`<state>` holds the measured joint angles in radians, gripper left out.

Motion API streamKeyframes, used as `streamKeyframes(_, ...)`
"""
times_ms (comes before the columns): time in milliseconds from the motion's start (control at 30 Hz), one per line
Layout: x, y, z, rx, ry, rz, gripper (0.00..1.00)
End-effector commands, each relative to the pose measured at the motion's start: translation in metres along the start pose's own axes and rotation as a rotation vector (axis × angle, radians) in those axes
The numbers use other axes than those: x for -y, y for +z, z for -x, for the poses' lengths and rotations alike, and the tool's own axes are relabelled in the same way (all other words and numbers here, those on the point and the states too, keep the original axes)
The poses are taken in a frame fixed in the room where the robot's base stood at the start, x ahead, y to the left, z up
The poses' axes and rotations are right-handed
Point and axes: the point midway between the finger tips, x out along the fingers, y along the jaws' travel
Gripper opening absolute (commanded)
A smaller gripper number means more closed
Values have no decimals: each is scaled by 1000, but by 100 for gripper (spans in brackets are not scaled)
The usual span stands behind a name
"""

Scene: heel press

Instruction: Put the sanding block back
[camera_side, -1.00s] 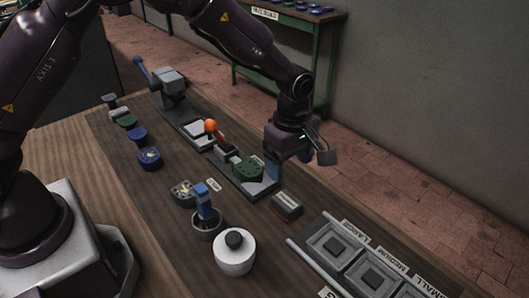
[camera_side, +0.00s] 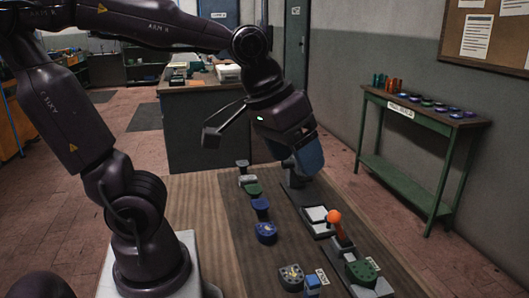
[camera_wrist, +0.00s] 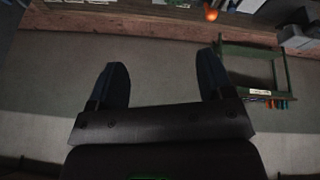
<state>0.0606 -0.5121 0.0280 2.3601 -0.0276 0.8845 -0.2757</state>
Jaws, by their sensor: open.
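I cannot make out the sanding block for certain in either current view. In the earlier side picture, a dark block with a pale label lies on the bench beside the green piece; that spot is now outside the side view. My gripper (camera_side: 304,150) is raised over the far part of the wooden workbench (camera_side: 205,205). In the wrist view my gripper (camera_wrist: 162,82) is open, with its two dark blue fingers apart and nothing between them.
On the bench stand a green piece (camera_side: 361,273), an orange-knobbed lever (camera_side: 335,217) and a row of small pieces, including a blue one (camera_side: 266,232). My gripper partly hides the press. The green side table (camera_side: 425,112) by the wall also shows in the wrist view (camera_wrist: 255,70).

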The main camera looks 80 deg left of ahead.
Motion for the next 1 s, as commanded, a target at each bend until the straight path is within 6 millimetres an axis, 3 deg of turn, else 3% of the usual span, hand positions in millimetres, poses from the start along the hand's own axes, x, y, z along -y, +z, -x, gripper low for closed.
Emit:
streamKeyframes(100, 13, 22, 12, -57, -17, -149, 74)
streamKeyframes(300, 21, 37, 17, -89, -37, -263, 74)
streamKeyframes(1000, 21, 37, 17, -89, -37, -268, 74)
